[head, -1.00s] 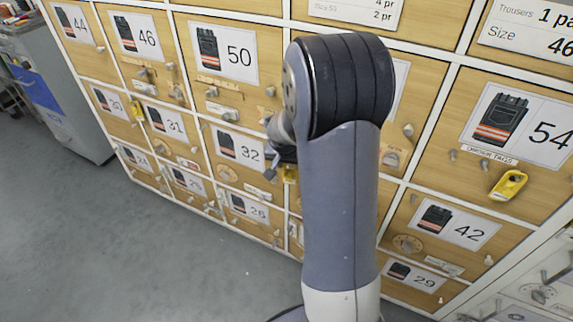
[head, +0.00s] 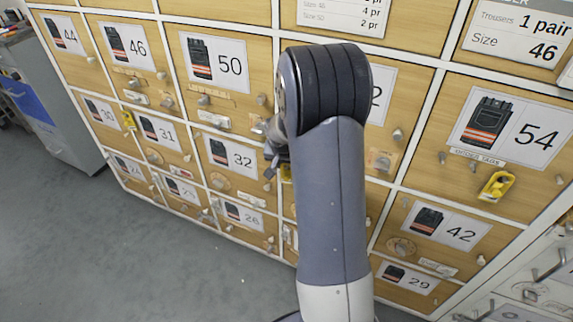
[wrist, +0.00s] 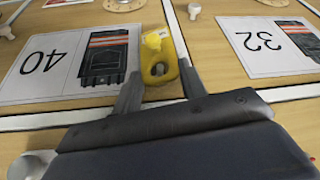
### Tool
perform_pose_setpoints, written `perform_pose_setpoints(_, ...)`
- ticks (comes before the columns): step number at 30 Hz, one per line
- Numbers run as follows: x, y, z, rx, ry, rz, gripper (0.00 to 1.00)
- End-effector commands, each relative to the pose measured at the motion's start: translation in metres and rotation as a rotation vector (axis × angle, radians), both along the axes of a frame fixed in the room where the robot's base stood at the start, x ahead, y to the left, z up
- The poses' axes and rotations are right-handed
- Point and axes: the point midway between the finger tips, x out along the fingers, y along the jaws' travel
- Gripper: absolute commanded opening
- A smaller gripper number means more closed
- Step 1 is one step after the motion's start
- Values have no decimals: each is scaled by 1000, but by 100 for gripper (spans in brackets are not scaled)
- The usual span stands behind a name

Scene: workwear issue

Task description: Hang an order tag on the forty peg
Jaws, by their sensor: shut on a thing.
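My gripper (wrist: 160,84) is shut on a yellow order tag (wrist: 160,52), which has a hole and a pale label. The tag is in front of the white divider between the forty door and the 32 door. The wrist view is upside down, with the forty card (wrist: 68,62) on the left and the 32 card (wrist: 272,46) on the right. I cannot tell which peg is the forty one.
A yellow tag (head: 497,185) hangs on the 54 door, and another (head: 128,119) is near the 30 and 31 doors. Small pegs stick out all over the wooden doors. Metal handles (head: 545,270) stand at the lower right. Grey floor (head: 130,260) is clear at the lower left.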

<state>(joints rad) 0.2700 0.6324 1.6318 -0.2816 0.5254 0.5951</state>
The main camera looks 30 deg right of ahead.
Motion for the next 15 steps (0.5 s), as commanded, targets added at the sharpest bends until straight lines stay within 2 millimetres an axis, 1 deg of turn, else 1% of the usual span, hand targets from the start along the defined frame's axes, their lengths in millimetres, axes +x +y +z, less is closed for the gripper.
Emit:
perform_pose_setpoints(14, 2, -3, -2, -5, -5, 1, 9)
perform_pose_setpoints(15, 2, -3, -2, -5, -5, 1, 42)
